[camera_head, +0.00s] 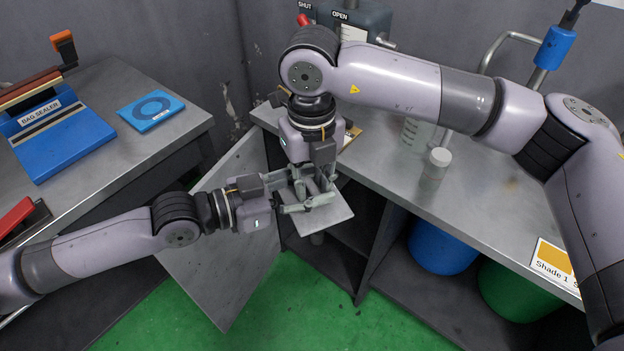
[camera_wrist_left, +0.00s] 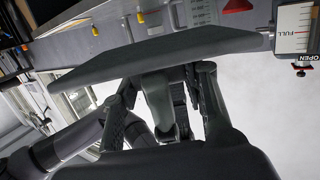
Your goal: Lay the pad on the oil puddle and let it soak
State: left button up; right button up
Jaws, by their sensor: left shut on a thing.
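A flat grey pad (camera_head: 325,213) is held in the air over the gap between the two benches, in front of the open cabinet. My left gripper (camera_head: 298,196) reaches in from the left and is shut on it. In the left wrist view the pad (camera_wrist_left: 170,57) spans the picture as a broad grey slab beyond the fingers (camera_wrist_left: 163,100). My right gripper (camera_head: 322,178) points down close above the pad, overlapping the left fingers in view; its jaw opening and any contact are unclear. A faint yellowish spot (camera_head: 511,185) shows on the right bench; I cannot tell whether it is the oil puddle.
The right bench (camera_head: 475,205) holds a clear beaker (camera_head: 412,131) and a white-lidded jar (camera_head: 437,163). A grey door panel (camera_head: 222,262) hangs open below. A blue bin (camera_head: 440,247) and green bin (camera_head: 518,290) stand underneath. The bag sealer (camera_head: 62,137) is on the left bench.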

grip_shut()
pick_arm(q)
jog(key=o, duration=1.1)
jog(key=shift+o, duration=0.2)
